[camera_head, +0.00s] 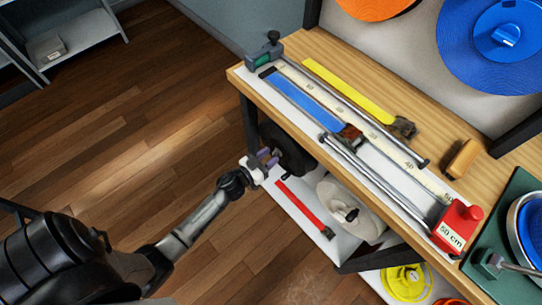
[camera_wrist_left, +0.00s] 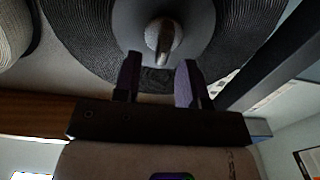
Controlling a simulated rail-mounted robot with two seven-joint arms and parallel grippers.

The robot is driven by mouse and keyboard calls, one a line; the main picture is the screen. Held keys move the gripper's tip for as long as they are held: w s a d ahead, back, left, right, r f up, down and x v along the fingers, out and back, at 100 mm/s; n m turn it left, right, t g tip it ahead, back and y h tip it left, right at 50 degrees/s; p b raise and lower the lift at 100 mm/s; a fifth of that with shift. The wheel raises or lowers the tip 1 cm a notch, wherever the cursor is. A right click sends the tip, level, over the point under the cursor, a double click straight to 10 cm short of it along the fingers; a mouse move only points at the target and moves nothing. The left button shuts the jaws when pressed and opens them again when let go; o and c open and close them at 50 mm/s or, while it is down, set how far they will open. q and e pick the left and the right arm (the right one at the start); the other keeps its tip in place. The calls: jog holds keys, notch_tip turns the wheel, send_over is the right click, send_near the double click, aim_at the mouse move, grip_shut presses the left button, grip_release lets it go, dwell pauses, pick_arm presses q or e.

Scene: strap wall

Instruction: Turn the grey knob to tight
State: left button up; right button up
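In the left wrist view, a grey knob (camera_wrist_left: 165,38) sticks out from the grey hub of a black coiled reel (camera_wrist_left: 85,40). Its bar stands roughly upright in the picture. No tight or loose mark is readable. My left gripper (camera_wrist_left: 160,68) is open, its two purple-padded fingers pointing at the hub just below the knob, with nothing between them. In the head view, my left gripper (camera_head: 268,157) is beside the black reel (camera_head: 292,152) under the bench's front edge, where the knob cannot be made out. My right gripper is not in view.
The wooden bench (camera_head: 325,50) carries a measuring rail with a blue strap (camera_head: 302,98), a yellow strap (camera_head: 350,90) and a red block (camera_head: 458,230) marked 50 cm. Below are a white reel (camera_head: 335,195) and a red strap (camera_head: 303,207). Floor on the left is clear.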

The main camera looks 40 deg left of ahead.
pick_arm(q)
jog(key=shift+w, duration=0.55)
grip_shut()
